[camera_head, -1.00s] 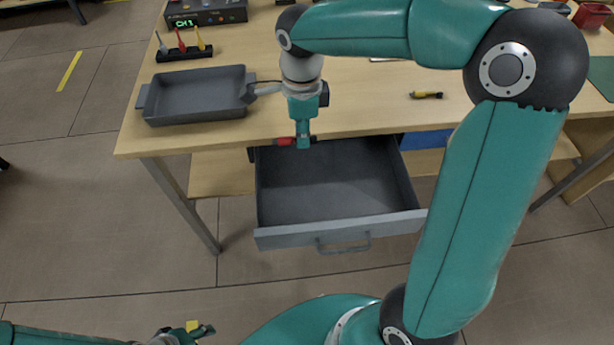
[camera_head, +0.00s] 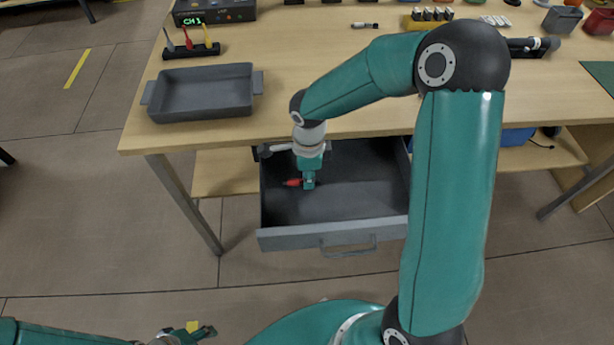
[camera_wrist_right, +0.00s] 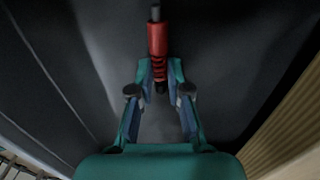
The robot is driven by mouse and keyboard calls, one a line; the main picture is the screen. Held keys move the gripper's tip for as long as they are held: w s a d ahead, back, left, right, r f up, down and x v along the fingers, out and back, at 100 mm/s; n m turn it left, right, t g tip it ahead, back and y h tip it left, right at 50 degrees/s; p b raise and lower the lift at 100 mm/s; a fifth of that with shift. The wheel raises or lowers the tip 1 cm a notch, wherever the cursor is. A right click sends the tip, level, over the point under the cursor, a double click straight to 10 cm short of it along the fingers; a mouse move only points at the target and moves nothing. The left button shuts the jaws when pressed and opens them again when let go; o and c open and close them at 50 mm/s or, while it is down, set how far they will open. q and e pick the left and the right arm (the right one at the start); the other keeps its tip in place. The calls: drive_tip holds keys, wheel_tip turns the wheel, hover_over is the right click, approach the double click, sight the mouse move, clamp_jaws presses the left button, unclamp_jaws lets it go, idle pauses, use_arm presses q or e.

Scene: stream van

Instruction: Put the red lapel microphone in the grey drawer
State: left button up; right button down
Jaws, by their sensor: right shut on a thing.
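The red lapel microphone (camera_head: 292,183) is in my right gripper (camera_head: 309,184), which is shut on it. In the right wrist view the red microphone (camera_wrist_right: 157,42) lies between the fingertips (camera_wrist_right: 159,82), with its grey tip pointing away. The grey drawer (camera_head: 331,229) is pulled out from under the table. The right gripper and the microphone are over the drawer's inside, toward its left part; how far they are above the floor is hard to tell. My left gripper (camera_head: 190,333) is at the bottom left, away from the drawer, its jaws too small to judge.
A grey tray (camera_head: 203,115) stands on the wooden table (camera_head: 300,60) above the drawer. A rack with coloured tools (camera_head: 193,50) and a box with a green display (camera_head: 214,12) are behind it. The table's front edge runs close behind my right wrist.

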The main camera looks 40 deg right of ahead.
drive_tip(key=shift+f, duration=0.15)
drive_tip(key=c, duration=1.1)
unclamp_jaws()
drive_tip(key=shift+r, duration=0.35)
wheel_tip(320, 180, up, 12)
drive_tip(key=shift+f+p, duration=0.15)
drive_tip(key=shift+p, duration=0.4)
